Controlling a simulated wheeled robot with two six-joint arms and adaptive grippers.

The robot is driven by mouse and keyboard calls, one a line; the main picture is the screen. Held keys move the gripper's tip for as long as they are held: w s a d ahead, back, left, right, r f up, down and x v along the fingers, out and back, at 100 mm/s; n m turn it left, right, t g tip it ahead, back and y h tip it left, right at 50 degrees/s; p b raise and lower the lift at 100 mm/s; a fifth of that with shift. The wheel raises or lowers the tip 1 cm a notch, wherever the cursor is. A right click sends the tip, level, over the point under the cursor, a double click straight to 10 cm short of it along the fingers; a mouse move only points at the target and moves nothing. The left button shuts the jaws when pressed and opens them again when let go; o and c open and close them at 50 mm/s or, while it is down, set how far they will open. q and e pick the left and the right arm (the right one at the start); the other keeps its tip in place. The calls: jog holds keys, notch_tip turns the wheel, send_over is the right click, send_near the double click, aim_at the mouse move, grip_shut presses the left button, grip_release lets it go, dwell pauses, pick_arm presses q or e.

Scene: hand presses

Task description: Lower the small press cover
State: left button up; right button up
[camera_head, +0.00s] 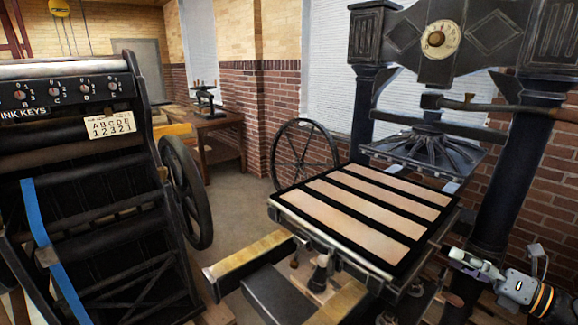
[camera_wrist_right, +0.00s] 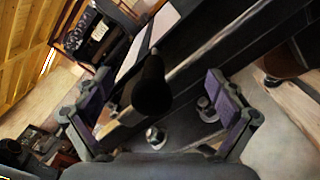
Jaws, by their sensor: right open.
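The hand press (camera_head: 430,130) stands at the right in the head view. Its flat bed carries a black-framed cover with pale stripes (camera_head: 372,207), which lies about level under and in front of the dark ribbed platen (camera_head: 425,146). I cannot tell whether this is the small press cover. My right gripper (camera_head: 468,262) is open beside the bed's near right corner. In the right wrist view a dark rounded knob (camera_wrist_right: 152,88) shows between the spread fingers; contact cannot be told. My left gripper is not in view.
A larger machine with a blue strap (camera_head: 40,225) and a wheel (camera_head: 186,190) fills the left. A thick dark post (camera_head: 510,170) rises behind my right gripper. A small press (camera_head: 205,97) stands on a far wooden table (camera_head: 215,122).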

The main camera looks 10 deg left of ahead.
jog(key=shift+v, duration=1.05)
jog(key=shift+p+v, duration=0.7)
jog(key=shift+v, duration=0.15)
jog(key=p+v, duration=0.4)
jog(key=shift+s+d, duration=0.1)
